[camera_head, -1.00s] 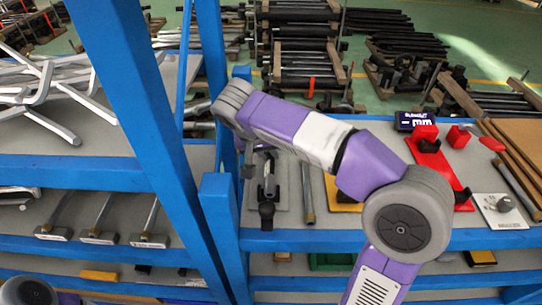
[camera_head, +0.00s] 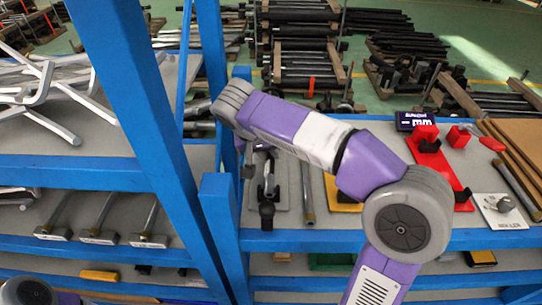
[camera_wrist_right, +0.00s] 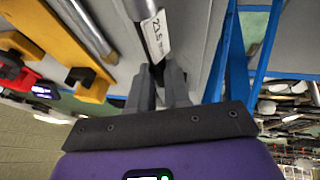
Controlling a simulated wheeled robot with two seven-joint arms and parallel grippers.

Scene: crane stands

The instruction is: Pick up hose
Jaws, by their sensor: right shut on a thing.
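My right gripper (camera_wrist_right: 160,90) reaches down to the shelf at the centre; in the head view its fingers (camera_head: 248,168) show only small below the wrist. In the right wrist view the fingers are shut on a narrow dark part of what seems to be the hose (camera_wrist_right: 155,68), mostly hidden between them. My left gripper is not in view.
A blue post (camera_head: 218,215) stands close left of the gripper. A metal rod (camera_head: 307,190), a yellow holder (camera_head: 342,192) and a red holder (camera_head: 440,170) lie to the right. Grey-headed tools (camera_head: 97,236) lie on the left lower shelf.

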